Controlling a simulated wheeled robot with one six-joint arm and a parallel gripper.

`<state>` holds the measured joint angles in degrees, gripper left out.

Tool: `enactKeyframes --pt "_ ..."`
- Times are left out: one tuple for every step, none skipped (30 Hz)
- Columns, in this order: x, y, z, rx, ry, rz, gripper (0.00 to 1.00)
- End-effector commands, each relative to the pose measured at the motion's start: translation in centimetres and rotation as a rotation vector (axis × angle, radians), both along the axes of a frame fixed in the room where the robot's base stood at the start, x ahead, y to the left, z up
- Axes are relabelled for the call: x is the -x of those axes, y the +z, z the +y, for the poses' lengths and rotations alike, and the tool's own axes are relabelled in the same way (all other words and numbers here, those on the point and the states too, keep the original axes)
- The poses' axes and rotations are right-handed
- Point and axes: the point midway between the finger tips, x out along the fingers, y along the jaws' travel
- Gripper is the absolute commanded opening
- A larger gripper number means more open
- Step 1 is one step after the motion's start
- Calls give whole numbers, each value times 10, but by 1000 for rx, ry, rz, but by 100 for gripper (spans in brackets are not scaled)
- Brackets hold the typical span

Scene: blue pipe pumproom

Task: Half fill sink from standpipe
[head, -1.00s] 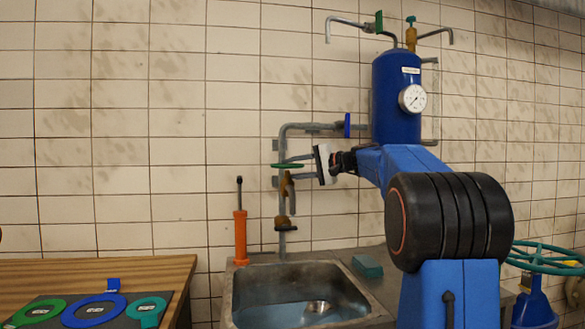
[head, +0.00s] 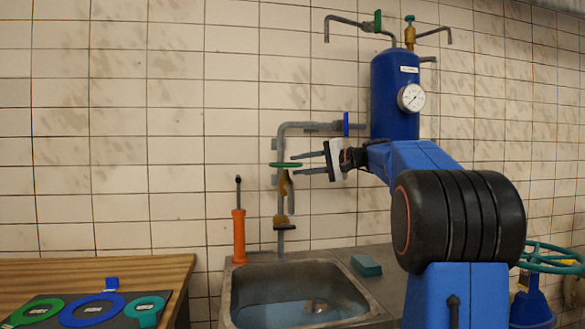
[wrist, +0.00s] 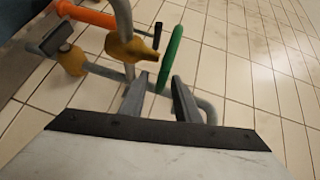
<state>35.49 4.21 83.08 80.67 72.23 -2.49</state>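The grey standpipe (head: 281,205) stands against the tiled wall behind the metal sink (head: 227,302). I see no stream from the pipe. My gripper (head: 300,164) is open and empty, its fingertips at the right edge of the handwheel. In the wrist view the green wheel (wrist: 173,48) lines up between the parted fingers (wrist: 160,79). I cannot tell whether they touch it.
A blue lever (head: 347,124) is on the upper pipe, near a blue tank (head: 394,100) with a gauge. An orange hand tool (head: 239,238) stands left of the standpipe. A teal block (head: 366,265) lies right of the sink. A wooden bench (head: 150,268) is at left.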

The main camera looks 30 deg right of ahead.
Motion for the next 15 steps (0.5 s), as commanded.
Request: enactKeyframes --pt "9 1 -8 1 -3 0 29" --pt "13 2 -11 0 -4 1 29" --pt "20 3 -16 0 -3 1 29" --pt "24 3 -19 -1 -3 1 29" --pt "29 4 -23 0 -4 1 29" --pt "35 5 -27 0 -3 1 29" --pt "40 6 -30 0 -3 1 29" --pt "44 7 -33 0 -3 1 29" --pt "50 8 -38 0 -2 1 29" --pt "54 9 -41 0 -3 1 29" --pt "59 9 -44 0 -3 1 29" --pt "65 10 -48 -1 -2 2 29" --pt "69 11 -52 -1 -3 1 29" --pt "73 12 -55 -1 -3 1 29" --pt "78 12 -59 -1 -2 2 29"
